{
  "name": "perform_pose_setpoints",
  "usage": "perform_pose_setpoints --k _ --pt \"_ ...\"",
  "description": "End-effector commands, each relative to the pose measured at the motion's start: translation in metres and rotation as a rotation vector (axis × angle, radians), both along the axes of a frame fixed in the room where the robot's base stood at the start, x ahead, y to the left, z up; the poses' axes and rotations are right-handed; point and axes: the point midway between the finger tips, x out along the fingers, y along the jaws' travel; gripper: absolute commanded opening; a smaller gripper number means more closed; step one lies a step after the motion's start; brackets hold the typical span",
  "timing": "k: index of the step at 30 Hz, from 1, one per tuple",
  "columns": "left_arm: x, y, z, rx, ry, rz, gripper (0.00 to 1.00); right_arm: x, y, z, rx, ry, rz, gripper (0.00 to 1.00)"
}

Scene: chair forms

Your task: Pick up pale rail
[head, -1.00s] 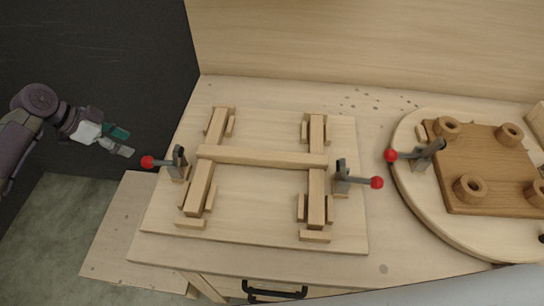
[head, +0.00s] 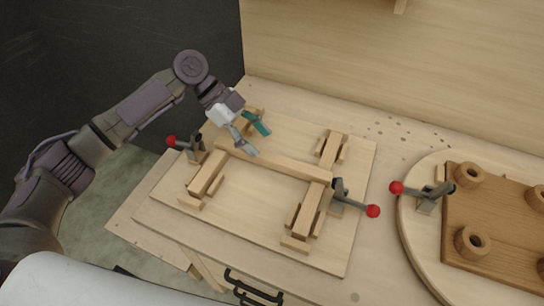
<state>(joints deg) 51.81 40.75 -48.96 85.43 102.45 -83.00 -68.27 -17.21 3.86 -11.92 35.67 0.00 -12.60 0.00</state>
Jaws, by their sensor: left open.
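Pale wooden rails form an H on the pale fixture board (head: 255,215). The crossbar rail (head: 285,166) lies across a left side rail (head: 208,173) and a right side rail (head: 313,208). I cannot tell from the picture which of these is the pale rail. My left gripper (head: 257,140) is open and empty, above the far end of the left side rail and the crossbar's left end. It hides part of the left side rail. My right gripper is not in view.
Red-knobbed clamps stand at the left (head: 192,147) and right (head: 342,193) of the board. A round plate (head: 424,249) on the right carries a brown panel (head: 505,215) with round sockets, and another red-knobbed clamp (head: 428,197). A wooden wall (head: 400,70) rises behind the bench.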

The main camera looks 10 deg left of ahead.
Motion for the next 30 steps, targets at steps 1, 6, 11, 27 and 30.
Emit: perform_pose_setpoints --k 1,6,11,27,30 --pt "-0.001 -0.002 -0.002 0.000 0.001 -0.001 0.60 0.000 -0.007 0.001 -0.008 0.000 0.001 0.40" --pt "-0.006 -0.012 -0.009 0.000 0.001 -0.001 0.60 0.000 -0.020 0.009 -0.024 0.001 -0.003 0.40" --pt "-0.014 -0.028 -0.025 0.001 0.002 0.001 0.60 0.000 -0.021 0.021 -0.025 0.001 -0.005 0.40" --pt "-0.015 -0.039 -0.040 0.001 0.000 0.004 0.37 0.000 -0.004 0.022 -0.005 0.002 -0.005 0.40" --pt "-0.015 -0.039 -0.040 0.001 0.000 0.004 0.20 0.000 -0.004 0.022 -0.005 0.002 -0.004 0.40"
